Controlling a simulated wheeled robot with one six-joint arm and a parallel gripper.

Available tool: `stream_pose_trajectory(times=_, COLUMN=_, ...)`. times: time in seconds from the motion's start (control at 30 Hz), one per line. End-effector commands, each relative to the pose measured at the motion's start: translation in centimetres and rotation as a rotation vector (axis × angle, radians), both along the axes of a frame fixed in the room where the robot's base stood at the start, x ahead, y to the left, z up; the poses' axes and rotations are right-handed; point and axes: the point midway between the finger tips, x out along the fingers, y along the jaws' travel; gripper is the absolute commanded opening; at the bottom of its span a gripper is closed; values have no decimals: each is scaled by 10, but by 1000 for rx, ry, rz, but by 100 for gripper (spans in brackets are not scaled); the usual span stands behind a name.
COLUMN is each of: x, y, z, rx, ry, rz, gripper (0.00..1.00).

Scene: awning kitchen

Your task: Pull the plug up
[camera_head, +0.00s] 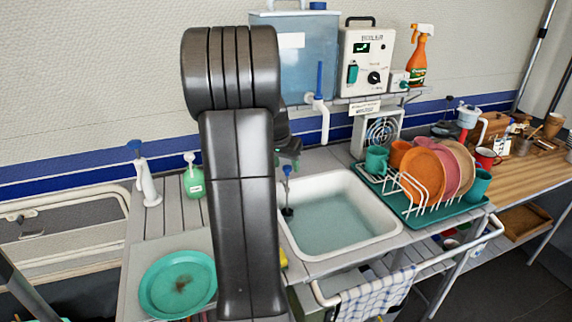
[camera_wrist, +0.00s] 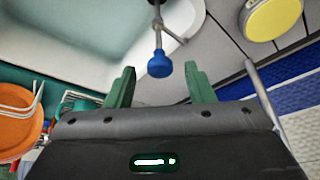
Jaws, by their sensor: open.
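The plug (camera_head: 287,190) stands in the left part of the water-filled sink (camera_head: 390,222), with a blue knob on an upright thin rod and a dark base. In the wrist view the plug's blue knob (camera_wrist: 159,63) lies between the lines of my two green fingertips, with space on both sides. My gripper (camera_head: 289,160) is open and empty, close above the knob in the head view. My arm hides part of the counter left of the sink. No contact between fingers and knob shows.
A green rack (camera_head: 408,213) with plates and cups stands right of the sink. A white spout (camera_head: 318,118) hangs from the blue water tank (camera_head: 300,60) behind. A soap bottle (camera_head: 193,178) and a teal plate (camera_head: 178,282) are at left.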

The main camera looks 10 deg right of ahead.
Motion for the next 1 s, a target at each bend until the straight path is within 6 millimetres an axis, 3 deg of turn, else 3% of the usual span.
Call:
stream_pose_trajectory(times=0.5, x=-33, y=23, z=100, rx=1, ry=-5, rz=2, gripper=49)
stream_pose_trajectory(times=0.7, x=-40, y=27, z=118, rx=0, ry=-3, rz=1, gripper=49)
stream_pose_trajectory(times=1.0, x=-41, y=28, z=120, rx=0, ry=-1, rz=0, gripper=49)
